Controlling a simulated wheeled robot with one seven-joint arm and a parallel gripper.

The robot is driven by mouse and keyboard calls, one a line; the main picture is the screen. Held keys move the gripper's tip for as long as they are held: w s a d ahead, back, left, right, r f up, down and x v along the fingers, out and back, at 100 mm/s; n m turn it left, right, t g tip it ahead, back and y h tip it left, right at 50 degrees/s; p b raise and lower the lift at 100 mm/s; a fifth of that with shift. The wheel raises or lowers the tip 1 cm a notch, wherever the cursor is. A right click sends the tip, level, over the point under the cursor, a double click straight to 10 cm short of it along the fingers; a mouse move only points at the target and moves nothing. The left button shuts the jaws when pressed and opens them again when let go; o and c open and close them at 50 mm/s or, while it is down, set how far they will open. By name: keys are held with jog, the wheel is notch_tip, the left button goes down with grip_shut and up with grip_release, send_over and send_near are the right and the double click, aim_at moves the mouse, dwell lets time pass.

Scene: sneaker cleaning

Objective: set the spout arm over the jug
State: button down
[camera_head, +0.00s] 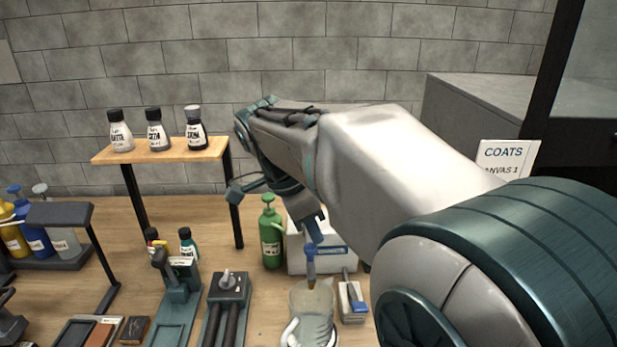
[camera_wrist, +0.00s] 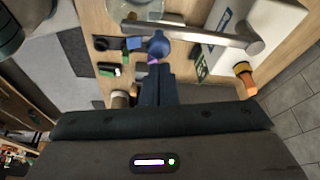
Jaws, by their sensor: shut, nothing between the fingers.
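A grey metal bar, which looks like the spout arm (camera_wrist: 205,36), crosses the upper wrist view. A round blue knob (camera_wrist: 158,44) is on or right beside it. The bar's left end lies at the rim of a clear round vessel, likely the jug (camera_wrist: 150,12), cut off by the frame edge. In the head view a pale, see-through vessel, likely the same jug (camera_head: 313,303), stands below a blue knob (camera_head: 310,252). My gripper (camera_wrist: 157,68) is shut and empty, its tips close to the knob; I cannot tell whether they touch. It also shows in the head view (camera_head: 314,232).
A white box (camera_head: 347,262) and a green bottle (camera_head: 271,238) stand behind the jug. A small tray (camera_head: 352,302) lies to its right. A dark block with a knob (camera_head: 228,287) and a green stand (camera_head: 177,300) are to its left. A wooden shelf (camera_head: 165,151) holds three bottles.

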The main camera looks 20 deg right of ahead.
jog(key=v, duration=1.1)
jog(key=shift+r+p, duration=0.45)
jog(key=shift+s, duration=0.15)
